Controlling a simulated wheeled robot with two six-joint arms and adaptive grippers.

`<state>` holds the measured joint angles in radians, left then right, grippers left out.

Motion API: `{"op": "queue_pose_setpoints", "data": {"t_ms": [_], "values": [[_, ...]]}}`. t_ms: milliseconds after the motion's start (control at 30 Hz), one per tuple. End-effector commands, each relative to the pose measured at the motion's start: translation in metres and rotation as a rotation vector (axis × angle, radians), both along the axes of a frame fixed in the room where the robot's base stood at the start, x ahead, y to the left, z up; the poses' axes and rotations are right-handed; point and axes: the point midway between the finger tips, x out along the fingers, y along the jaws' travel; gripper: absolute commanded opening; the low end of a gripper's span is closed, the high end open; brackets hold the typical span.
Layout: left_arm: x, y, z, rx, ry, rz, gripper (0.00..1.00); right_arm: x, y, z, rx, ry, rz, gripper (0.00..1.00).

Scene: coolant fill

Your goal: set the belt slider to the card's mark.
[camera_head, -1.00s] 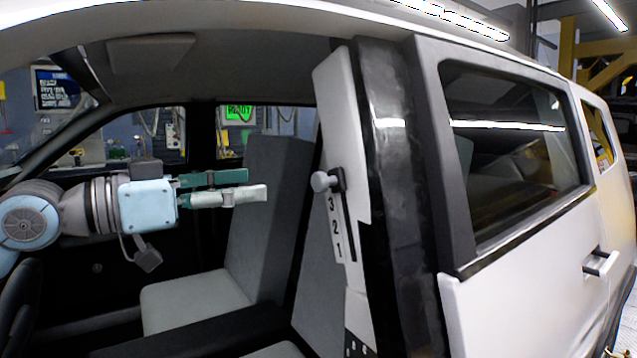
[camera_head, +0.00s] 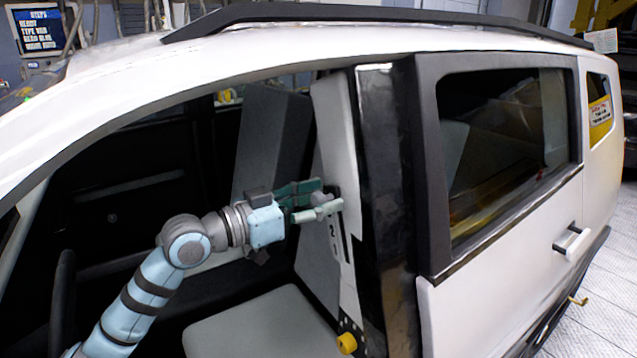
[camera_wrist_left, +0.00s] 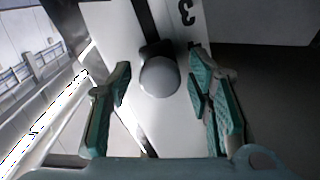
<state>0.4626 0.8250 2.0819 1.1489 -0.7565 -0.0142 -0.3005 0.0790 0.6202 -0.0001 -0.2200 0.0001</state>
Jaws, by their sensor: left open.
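The belt slider's grey round knob (camera_head: 322,199) sits on the white door-pillar trim (camera_head: 333,120), near the upper end of its dark slot. In the left wrist view the knob (camera_wrist_left: 159,77) lies between the two teal fingers, with a printed 3 beside the slot. My left gripper (camera_head: 328,196) is open around the knob; gaps show on both sides of it in the wrist view. The fingers partly hide the scale in the head view. A white card (camera_head: 603,40) shows at the top right, its print too small to read. My right gripper is not in view.
The car's window frame and roof edge (camera_head: 240,85) surround the opening where my left arm reaches in. A seat back (camera_head: 265,140) stands behind the gripper, and the seat cushion (camera_head: 255,325) lies below. A yellow knob (camera_head: 347,343) sits low on the pillar.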

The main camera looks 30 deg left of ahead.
Motion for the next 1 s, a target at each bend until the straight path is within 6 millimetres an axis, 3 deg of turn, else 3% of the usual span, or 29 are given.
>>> {"op": "queue_pose_setpoints", "data": {"t_ms": [267,600,833,1000], "values": [[0.002,-0.002,-0.001,0.001,-0.001,-0.001,0.47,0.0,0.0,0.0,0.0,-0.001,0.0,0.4],[0.002,-0.001,-0.001,0.001,-0.001,-0.001,0.0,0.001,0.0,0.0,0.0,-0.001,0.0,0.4],[0.002,-0.002,-0.004,0.0,0.0,-0.001,0.0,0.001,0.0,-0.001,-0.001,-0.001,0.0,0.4],[-0.001,-0.01,-0.036,0.0,0.002,-0.003,0.0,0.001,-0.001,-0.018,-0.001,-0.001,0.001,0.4]]}}
